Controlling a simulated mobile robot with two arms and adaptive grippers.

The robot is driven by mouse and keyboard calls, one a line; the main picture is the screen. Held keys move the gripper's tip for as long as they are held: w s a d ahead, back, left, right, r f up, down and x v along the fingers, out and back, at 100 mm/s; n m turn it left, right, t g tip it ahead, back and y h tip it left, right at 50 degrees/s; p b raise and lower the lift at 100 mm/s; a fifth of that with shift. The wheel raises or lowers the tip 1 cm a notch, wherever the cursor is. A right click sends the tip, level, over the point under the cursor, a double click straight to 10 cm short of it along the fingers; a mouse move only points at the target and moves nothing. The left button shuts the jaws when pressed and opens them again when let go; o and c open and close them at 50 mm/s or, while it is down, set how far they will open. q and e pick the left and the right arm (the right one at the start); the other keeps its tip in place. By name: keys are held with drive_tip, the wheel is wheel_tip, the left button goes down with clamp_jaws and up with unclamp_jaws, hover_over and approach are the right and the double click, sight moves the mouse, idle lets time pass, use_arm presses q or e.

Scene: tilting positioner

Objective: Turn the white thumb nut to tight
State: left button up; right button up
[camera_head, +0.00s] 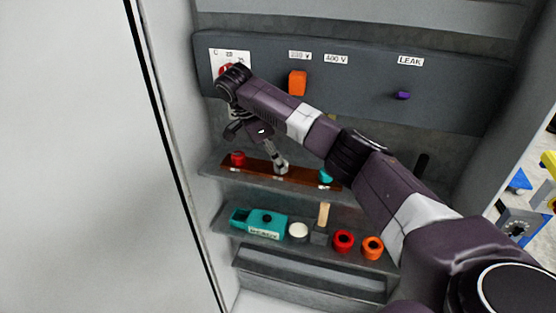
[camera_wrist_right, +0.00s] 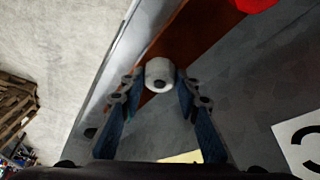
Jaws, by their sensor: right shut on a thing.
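The white thumb nut (camera_wrist_right: 159,72) shows in the right wrist view as a round white piece with a dark centre. It sits at the brown wooden strip (camera_wrist_right: 200,35). My right gripper (camera_wrist_right: 159,82) has its two fingers on either side of the nut and is shut on it. In the head view my right gripper (camera_head: 280,168) reaches down to the middle of the brown strip (camera_head: 258,172) on the upper shelf, and hides the nut there. No tight marking can be read near the nut. My left gripper is not in view.
A red knob (camera_head: 238,158) and a teal knob (camera_head: 325,177) sit on the strip. The lower shelf holds a teal tool (camera_head: 258,223), a white round piece (camera_head: 298,231), a mallet (camera_head: 321,225), a red ring (camera_head: 343,241) and an orange ring (camera_head: 372,247). A dark panel (camera_head: 440,95) stands behind.

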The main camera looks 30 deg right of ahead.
idle(0.5)
drive_tip(key=o, duration=1.1)
drive_tip(key=shift+o, duration=0.2)
drive_tip(key=v, duration=1.2)
drive_tip(key=shift+d, duration=0.1)
